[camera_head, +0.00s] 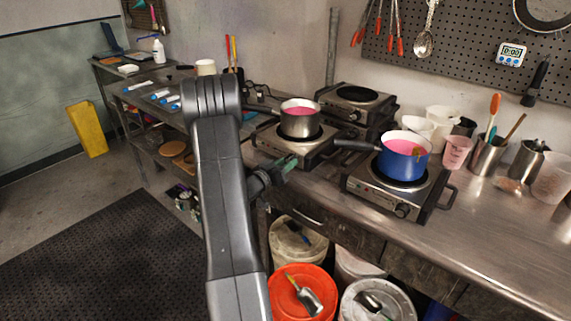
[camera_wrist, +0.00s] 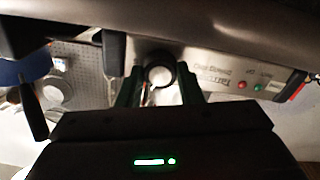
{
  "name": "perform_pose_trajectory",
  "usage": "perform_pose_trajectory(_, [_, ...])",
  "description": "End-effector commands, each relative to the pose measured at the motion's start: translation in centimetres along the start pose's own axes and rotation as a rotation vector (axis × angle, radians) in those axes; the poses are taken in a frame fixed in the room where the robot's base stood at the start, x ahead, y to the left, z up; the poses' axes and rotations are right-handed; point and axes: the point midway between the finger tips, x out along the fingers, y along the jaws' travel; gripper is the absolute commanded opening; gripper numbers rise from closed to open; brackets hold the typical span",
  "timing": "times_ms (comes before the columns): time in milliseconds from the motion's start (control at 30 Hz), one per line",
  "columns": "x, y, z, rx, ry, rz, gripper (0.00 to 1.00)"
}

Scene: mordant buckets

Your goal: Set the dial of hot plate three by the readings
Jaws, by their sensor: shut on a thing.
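My gripper (camera_head: 284,166) is at the front of the middle hot plate (camera_head: 268,143), which bears a steel pot (camera_head: 300,126) of pink liquid. In the wrist view my gripper (camera_wrist: 158,92) has its green fingers on either side of a round dark dial (camera_wrist: 159,72), shut on it. The panel (camera_wrist: 215,76) beside the dial has red and green lamps and inverted print too small to read. In the head view this dial is hidden by my gripper. I cannot read which plate is number three.
To the right a second hot plate (camera_head: 380,199) bears a blue pot (camera_head: 402,166). An empty-topped hot plate (camera_head: 357,95) stands behind. A timer (camera_head: 511,55) hangs on the pegboard. Buckets, one with an orange lid (camera_head: 285,298), stand under the steel bench (camera_head: 490,225).

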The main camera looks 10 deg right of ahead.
Motion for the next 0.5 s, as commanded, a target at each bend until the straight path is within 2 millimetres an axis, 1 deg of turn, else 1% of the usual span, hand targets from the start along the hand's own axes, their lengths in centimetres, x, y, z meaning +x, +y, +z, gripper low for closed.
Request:
perform_pose_trajectory(267, [-0.07,-0.01,0.21,-0.002,-0.004,-0.001,0.1])
perform_pose_trajectory(300, [-0.07,-0.01,0.21,-0.002,-0.004,-0.001,0.35])
perform_pose_trajectory(333, [-0.07,-0.01,0.21,-0.002,-0.003,-0.001,0.41])
perform_pose_trajectory(367, [-0.06,-0.01,0.2,-0.002,-0.003,-0.001,0.42])
perform_pose_trajectory(500, [-0.04,-0.01,0.13,-0.001,-0.002,0.0,0.42])
